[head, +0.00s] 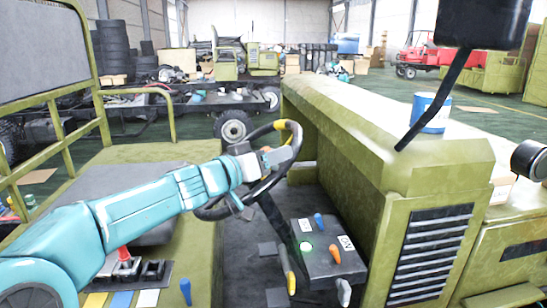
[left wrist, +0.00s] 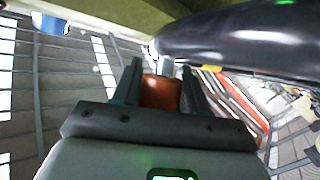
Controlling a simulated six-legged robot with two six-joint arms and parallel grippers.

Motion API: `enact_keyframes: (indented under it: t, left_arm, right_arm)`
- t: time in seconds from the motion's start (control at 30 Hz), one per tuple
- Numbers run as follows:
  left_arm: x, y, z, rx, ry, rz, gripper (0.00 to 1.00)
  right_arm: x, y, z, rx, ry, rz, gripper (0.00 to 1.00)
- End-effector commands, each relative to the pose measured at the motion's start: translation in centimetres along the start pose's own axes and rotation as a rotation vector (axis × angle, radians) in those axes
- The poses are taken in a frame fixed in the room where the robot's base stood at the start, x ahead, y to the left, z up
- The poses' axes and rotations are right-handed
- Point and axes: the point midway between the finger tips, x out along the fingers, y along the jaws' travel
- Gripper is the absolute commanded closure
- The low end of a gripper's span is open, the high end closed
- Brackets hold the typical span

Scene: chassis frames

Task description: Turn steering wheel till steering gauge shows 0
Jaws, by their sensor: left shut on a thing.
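The black steering wheel (head: 212,213) stands tilted at the middle of the head view, with a yellow mark (head: 281,125) at its top. My left arm reaches in from the left, and my left gripper (head: 262,158) is at the wheel's right side. In the left wrist view the gripper (left wrist: 160,88) is shut on an orange-brown knob (left wrist: 160,93) between its two dark fingers. A black curved part, likely the wheel rim, passes close above it (left wrist: 235,38). I cannot make out the steering gauge or its reading. My right gripper is not in view.
A dark control box (head: 322,262) with a green light, a blue lever and an orange lever stands below the wheel. A grey seat (head: 128,182) lies behind my arm.

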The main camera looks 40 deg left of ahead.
Motion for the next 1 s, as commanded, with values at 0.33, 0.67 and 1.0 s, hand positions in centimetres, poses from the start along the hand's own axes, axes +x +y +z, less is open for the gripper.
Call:
enact_keyframes:
  t: [0.33, 0.67, 1.0]
  left_arm:
    - [-2.4, -1.1, 2.4, 0.078, 0.005, 0.132, 1.00]
    - [-5.1, -2.2, 3.5, 0.168, 0.000, 0.308, 1.00]
    - [-6.7, -3.0, 3.8, 0.229, -0.001, 0.431, 1.00]
  right_arm:
    - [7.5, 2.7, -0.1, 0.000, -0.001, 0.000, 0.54]
    - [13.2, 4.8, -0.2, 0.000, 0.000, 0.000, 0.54]
    - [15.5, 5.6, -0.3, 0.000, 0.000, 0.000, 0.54]
